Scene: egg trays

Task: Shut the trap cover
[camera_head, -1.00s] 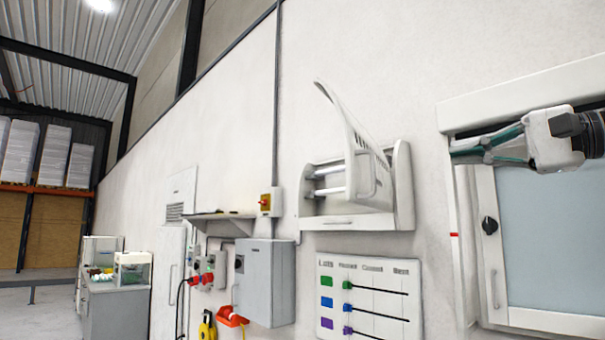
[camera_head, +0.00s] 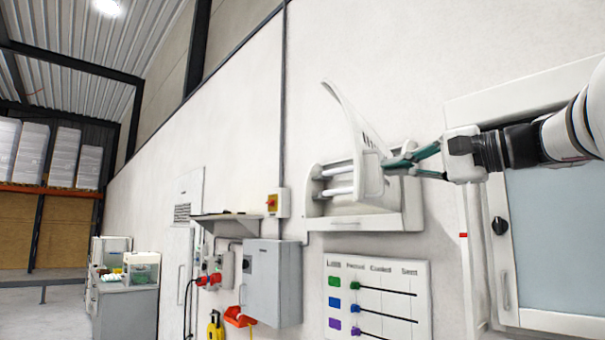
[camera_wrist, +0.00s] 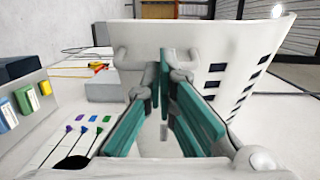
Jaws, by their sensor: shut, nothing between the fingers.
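The trap (camera_head: 345,223) is a white wall-mounted housing with pale tubes (camera_head: 337,182) inside. Its white slotted cover (camera_head: 347,115) stands open, swung out and tilted up from the housing. My gripper (camera_head: 390,163), with teal fingers, is shut and empty at the right side of the cover, near its lower part. In the wrist view, the cover (camera_wrist: 205,58) fills the area just beyond the fingertips (camera_wrist: 167,65), with its slots on the right. I cannot tell whether the fingers touch the cover.
A framed panel with a black knob (camera_head: 500,226) is right of the trap. A board with coloured markers (camera_head: 377,300) hangs below it. A grey box (camera_head: 272,283) and a shelf (camera_head: 228,216) are on the wall to the left.

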